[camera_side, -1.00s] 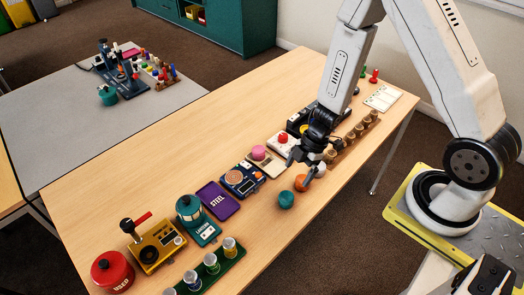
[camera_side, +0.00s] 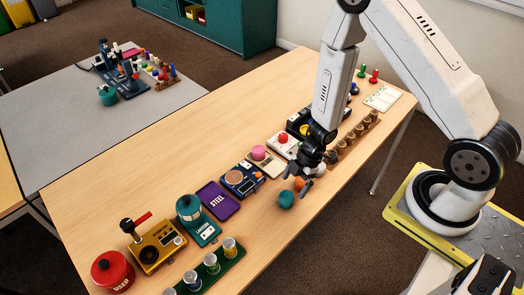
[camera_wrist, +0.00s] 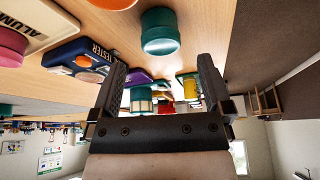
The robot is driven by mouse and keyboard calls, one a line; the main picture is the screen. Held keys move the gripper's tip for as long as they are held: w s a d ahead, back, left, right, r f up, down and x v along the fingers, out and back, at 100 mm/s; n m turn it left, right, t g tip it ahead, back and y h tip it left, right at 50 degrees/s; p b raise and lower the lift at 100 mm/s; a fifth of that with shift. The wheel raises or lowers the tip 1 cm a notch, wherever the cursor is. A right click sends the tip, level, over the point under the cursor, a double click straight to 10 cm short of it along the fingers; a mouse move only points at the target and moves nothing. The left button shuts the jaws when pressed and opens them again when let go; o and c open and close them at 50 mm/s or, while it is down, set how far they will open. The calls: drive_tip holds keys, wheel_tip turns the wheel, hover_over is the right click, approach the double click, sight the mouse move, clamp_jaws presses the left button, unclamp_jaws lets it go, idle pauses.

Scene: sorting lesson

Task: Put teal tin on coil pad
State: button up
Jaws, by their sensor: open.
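The coil pad, a round copper-coloured disc (camera_side: 234,177), lies bare on the blue tester (camera_side: 249,186), left of and behind the tin. The tester is partly cut by my left finger in the wrist view (camera_wrist: 75,52).
An orange tin (camera_side: 299,184) sits close to the teal tin, partly hidden by my gripper. A pink tin (camera_side: 258,153) stands on a cream pad behind. A purple STEEL tray (camera_side: 217,200) lies left of the tester. The table left of the teal tin is clear.

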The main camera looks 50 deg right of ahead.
sight(288, 195)
drive_tip(key=shift+a+f, duration=0.1)
drive_tip(key=shift+f, duration=0.15)
drive_tip(key=shift+a+f, duration=0.1)
drive_tip(key=shift+f, duration=0.05)
drive_tip(key=shift+x, duration=2.45)
clamp_jaws()
wheel_tip(288, 195, up, 18)
idle(0.6)
